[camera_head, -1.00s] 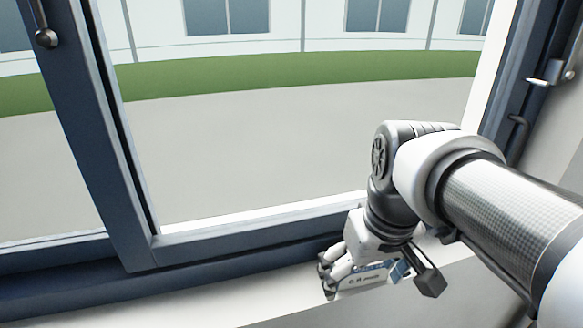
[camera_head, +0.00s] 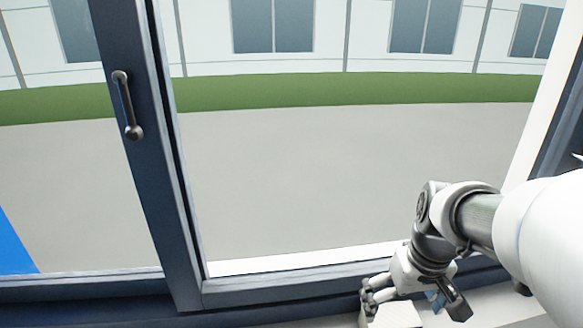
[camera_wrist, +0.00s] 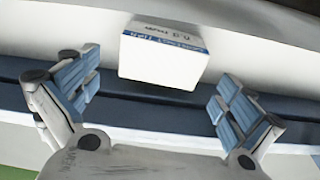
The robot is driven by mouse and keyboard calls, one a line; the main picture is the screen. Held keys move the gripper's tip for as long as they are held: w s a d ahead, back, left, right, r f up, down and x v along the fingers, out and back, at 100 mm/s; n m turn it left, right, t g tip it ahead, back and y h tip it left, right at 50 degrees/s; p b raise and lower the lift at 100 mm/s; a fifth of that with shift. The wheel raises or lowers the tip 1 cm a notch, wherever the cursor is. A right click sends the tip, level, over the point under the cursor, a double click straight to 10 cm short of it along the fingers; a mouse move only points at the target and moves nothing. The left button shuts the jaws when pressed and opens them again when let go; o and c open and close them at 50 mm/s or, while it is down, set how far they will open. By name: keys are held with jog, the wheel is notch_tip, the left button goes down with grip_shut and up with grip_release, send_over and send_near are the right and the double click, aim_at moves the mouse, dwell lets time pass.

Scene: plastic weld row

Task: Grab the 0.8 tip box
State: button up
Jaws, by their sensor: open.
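The 0.8 tip box (camera_wrist: 162,58) is a small white carton with a blue band and printing that appears upside down in the wrist view. It sits on the white window sill. My gripper (camera_wrist: 157,82) is open, with one blue-padded finger on each side of the box and visible gaps between pads and box. In the head view my gripper (camera_head: 412,298) is low at the right, over the sill, and the box (camera_head: 393,316) shows beneath it, partly cut off by the picture's bottom edge.
A dark blue window frame (camera_head: 150,170) with a handle (camera_head: 127,105) stands behind the sill. Its lower rail (camera_head: 300,290) runs close behind the box. The sill (camera_head: 500,308) looks clear to the right of the gripper.

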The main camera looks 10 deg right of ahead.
aim_at(393, 316)
jog(key=f, duration=0.2)
jog(key=w+f, duration=0.1)
jog(key=f, duration=0.4)
jog(key=shift+w+a+f, duration=0.1)
jog(key=shift+w+f, duration=0.1)
jog(key=shift+f, duration=0.1)
jog(key=shift+s, duration=0.1)
jog(key=c, duration=0.9)
jog(key=shift+o, duration=0.2)
jog(key=shift+r, duration=0.15)
